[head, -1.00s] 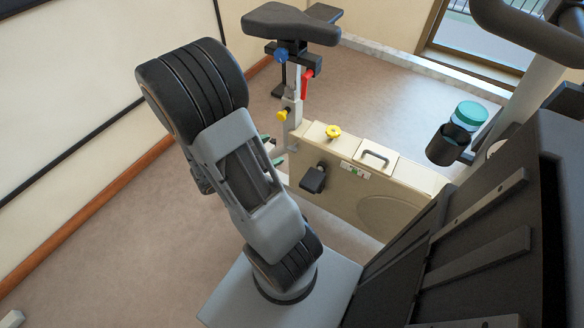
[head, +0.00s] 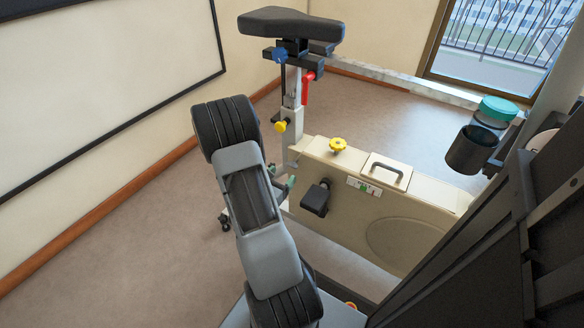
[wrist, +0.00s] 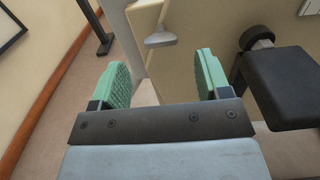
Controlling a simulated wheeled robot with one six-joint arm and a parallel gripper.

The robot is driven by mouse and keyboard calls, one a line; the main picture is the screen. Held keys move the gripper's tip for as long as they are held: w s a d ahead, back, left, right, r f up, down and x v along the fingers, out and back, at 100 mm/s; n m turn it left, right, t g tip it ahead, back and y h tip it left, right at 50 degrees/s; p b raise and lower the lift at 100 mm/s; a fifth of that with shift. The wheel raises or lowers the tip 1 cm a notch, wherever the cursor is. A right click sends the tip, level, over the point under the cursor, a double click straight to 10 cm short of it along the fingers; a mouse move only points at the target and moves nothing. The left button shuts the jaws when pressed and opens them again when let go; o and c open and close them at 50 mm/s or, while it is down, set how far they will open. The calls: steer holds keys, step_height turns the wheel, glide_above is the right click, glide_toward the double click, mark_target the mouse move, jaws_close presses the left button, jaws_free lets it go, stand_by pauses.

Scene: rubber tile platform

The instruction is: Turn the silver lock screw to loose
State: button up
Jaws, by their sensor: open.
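In the wrist view a silver screw (wrist: 161,40) with a flat wing-like head sits on the cream bike frame, ahead of my gripper and roughly centred between its fingers. I take it to be the silver lock screw. My gripper (wrist: 162,82) has two green pads spread wide, with nothing between them. The screw is beyond the fingertips and apart from them. In the head view the gripper (head: 282,181) is partly hidden behind my arm, beside the lower bike frame. I cannot make out the silver screw there.
The exercise bike's cream housing (head: 400,228) stands right of my gripper. A black pedal (head: 316,199) juts out close by and also shows in the wrist view (wrist: 287,85). Blue (head: 279,55), red (head: 307,86) and yellow (head: 280,126) controls sit below the saddle (head: 290,23). Left floor is clear.

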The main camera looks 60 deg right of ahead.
mark_target(291, 166)
steer(key=d+b, duration=0.1)
steer(key=d, duration=0.5)
steer(key=shift+d, duration=0.35)
steer(key=shift+c, duration=0.3)
steer(key=c, duration=0.9)
steer(key=shift+o, duration=0.2)
